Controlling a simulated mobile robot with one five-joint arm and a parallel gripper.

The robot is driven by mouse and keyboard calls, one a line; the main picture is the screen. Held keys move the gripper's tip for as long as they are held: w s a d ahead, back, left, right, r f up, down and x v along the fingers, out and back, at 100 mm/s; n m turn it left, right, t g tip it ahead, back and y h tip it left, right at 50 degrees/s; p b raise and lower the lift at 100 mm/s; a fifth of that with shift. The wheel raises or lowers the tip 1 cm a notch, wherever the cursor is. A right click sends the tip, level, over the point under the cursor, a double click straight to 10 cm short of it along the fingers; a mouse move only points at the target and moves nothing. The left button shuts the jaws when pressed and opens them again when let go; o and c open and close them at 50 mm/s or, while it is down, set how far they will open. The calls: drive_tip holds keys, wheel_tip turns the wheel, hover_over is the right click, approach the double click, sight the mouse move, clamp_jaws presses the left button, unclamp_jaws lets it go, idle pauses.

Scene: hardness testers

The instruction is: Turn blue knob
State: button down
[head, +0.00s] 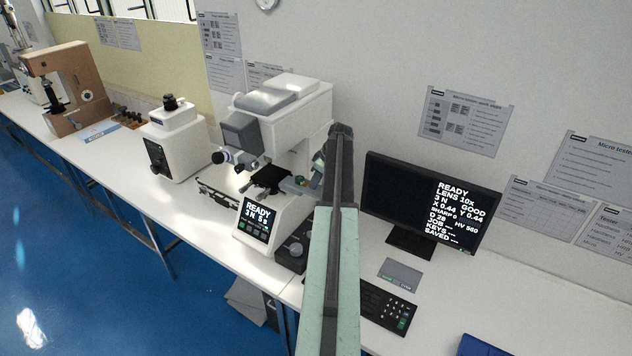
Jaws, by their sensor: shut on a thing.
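The white hardness tester (296,112) stands on the bench in the middle of the head view, its small screen (257,219) lit with "READY". My arm reaches up from the bottom, and my gripper (317,172) is at the right side of the tester, beside its stage. The gripper is shut on a small part there. A little blue-green shows at the jaws, which fits the blue knob, but my arm hides most of it. I cannot tell how far the knob is turned. A small greenish knob (299,181) shows just left of the gripper.
A black monitor (400,200) reading "READY" stands close to the right of my arm. A black keypad (386,307) lies in front of it. A white device (173,140) and a brown tester (66,90) stand farther left. A wall is behind the bench.

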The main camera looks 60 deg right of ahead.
drive_tip(key=m+h, duration=0.1)
drive_tip(key=m, duration=0.1)
drive_tip(key=m+h, duration=0.1)
drive_tip(key=m, duration=0.2)
drive_tip(key=shift+a, duration=0.2)
drive_tip(key=m, duration=0.2)
drive_tip(key=m+g+h, duration=0.1)
drive_tip(key=m, duration=0.2)
drive_tip(key=shift+w+a+g+h, duration=0.1)
drive_tip(key=shift+w+g+h, duration=0.05)
drive_tip(key=shift+g+h, duration=0.15)
drive_tip(key=m+g, duration=0.1)
drive_tip(key=m, duration=0.2)
drive_tip(key=m+g+h, duration=0.1)
drive_tip(key=m, duration=0.1)
drive_tip(key=shift+w+m, duration=0.2)
drive_tip(key=shift+m, duration=0.2)
drive_tip(key=m+g, duration=0.1)
drive_tip(key=m, duration=0.3)
drive_tip(key=shift+w+m+g, duration=0.1)
drive_tip(key=shift+m+g, duration=0.3)
drive_tip(key=shift+m, duration=0.3)
drive_tip(key=c, duration=1.2)
unclamp_jaws()
